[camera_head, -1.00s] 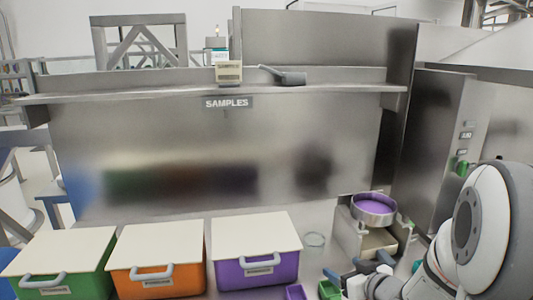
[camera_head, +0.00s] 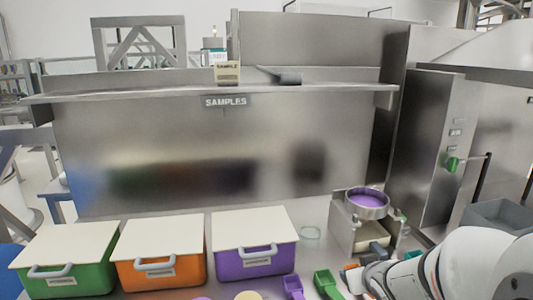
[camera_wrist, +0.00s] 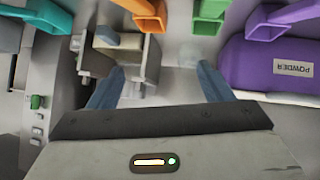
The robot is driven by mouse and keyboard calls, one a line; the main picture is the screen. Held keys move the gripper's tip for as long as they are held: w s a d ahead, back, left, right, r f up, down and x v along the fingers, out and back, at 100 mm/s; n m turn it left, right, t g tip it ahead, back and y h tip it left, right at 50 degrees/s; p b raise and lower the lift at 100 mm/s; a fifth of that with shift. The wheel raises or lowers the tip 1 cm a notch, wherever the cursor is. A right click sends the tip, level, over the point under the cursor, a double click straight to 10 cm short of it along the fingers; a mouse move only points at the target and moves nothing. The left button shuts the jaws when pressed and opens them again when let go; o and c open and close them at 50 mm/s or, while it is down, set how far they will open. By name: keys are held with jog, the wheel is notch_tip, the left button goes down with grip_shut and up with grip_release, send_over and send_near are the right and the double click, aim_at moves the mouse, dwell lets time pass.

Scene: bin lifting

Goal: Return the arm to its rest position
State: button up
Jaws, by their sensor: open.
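My gripper (camera_wrist: 160,90) is open in the wrist view, with two blue-grey fingers spread apart and nothing between them. In the head view, my white arm fills the lower right corner, and my gripper (camera_head: 368,278) is low beside the green scoop (camera_head: 327,284). Its fingertips are hard to make out there.
Lidded green (camera_head: 65,280), orange (camera_head: 160,272) and purple (camera_head: 252,262) bins stand in a row. A purple scoop (camera_head: 292,287) lies at the front. A stand (camera_head: 342,232) carries a purple-filled pan (camera_head: 367,204). A shelf (camera_head: 200,93) runs behind.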

jog(key=s+a+g, duration=0.2)
jog(key=s, duration=0.4)
jog(key=s+a+r+m+g, duration=0.1)
jog(key=s+a+g, duration=0.2)
jog(key=s, duration=0.3)
jog(key=s+a+r+g+y, duration=0.1)
jog(key=s+a+g, duration=0.1)
jog(key=s, duration=0.4)
jog(key=shift+a+r+m+g, duration=0.25)
jog(key=shift+a+m+g, duration=0.15)
jog(key=shift+a, duration=0.1)
